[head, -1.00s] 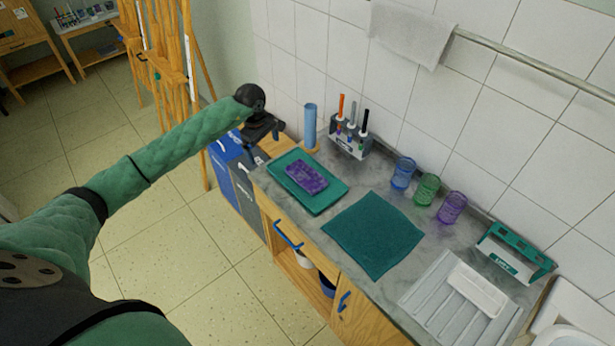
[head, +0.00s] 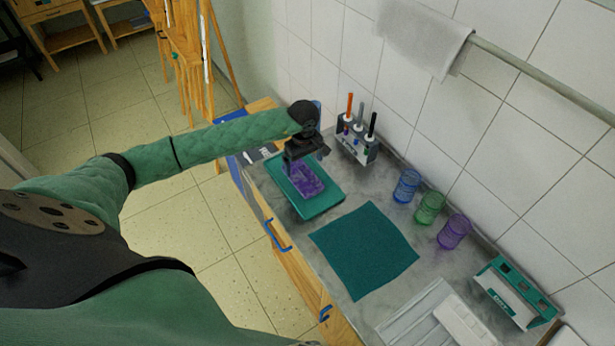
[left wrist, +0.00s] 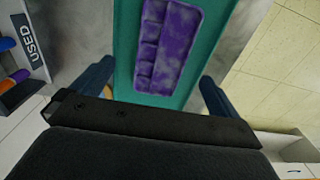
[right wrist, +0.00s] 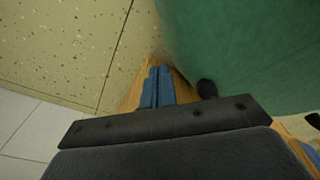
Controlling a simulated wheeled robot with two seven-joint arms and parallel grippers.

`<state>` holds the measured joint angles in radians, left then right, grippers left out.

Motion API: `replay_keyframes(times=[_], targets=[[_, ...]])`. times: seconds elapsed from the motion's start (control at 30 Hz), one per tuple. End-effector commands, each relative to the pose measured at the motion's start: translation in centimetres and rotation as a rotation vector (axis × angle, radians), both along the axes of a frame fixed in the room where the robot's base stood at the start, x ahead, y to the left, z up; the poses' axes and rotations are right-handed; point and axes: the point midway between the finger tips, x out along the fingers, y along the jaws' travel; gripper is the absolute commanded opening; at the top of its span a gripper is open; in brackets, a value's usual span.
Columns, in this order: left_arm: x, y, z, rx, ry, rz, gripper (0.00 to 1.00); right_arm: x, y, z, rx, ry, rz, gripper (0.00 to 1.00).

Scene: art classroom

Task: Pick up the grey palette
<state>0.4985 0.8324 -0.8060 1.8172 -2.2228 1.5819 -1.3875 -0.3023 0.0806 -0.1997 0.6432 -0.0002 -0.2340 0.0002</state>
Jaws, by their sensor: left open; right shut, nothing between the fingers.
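A small rectangular palette with wells (head: 308,184), covered in mottled purple and lilac so that little grey shows, lies on a teal tray (head: 334,197) on the counter. In the left wrist view the palette (left wrist: 172,45) lies ahead, between the lines of the fingers, with the teal tray (left wrist: 122,55) around it. My left gripper (head: 306,158) is open and empty above the palette's far end, hiding part of it. It also shows in the left wrist view (left wrist: 155,82). My right gripper (right wrist: 158,74) is shut and empty, away from the counter.
Close to my left gripper stand a blue cylinder (head: 317,112), partly hidden, and a pen holder (head: 357,150). A teal cloth (head: 363,250) lies nearer. Blue (head: 406,186), green (head: 429,208) and purple (head: 454,231) cups stand along the wall.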

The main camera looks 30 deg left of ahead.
Motion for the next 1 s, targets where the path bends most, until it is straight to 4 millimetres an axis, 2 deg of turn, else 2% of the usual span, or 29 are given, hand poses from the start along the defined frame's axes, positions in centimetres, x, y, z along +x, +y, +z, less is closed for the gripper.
replay_keyframes(times=[0.03,0.27,0.43,0.53,0.83,1.0], targets=[[-0.1,0.0,-0.7,0.0,0.001,0.001,1.0,0.2,0.1,-0.1,0.0,-0.002,0.0,0.0],[0.0,0.1,-2.0,-0.001,0.0,0.003,1.0,-0.1,0.0,0.1,0.0,0.001,0.0,0.0],[-0.1,0.3,-4.3,-0.001,0.004,0.003,1.0,-0.9,-0.2,0.2,-0.002,0.008,0.0,0.0],[0.0,0.3,-5.7,-0.002,0.001,0.002,1.0,-0.6,-0.1,-0.1,-0.001,0.006,0.0,0.0],[0.0,0.4,-6.2,0.0,-0.001,0.002,1.0,-0.1,0.4,0.0,0.003,0.001,-0.002,0.0],[0.0,0.4,-6.2,0.0,-0.001,0.002,0.67,-0.1,0.3,0.0,0.002,0.0,-0.001,0.0]])
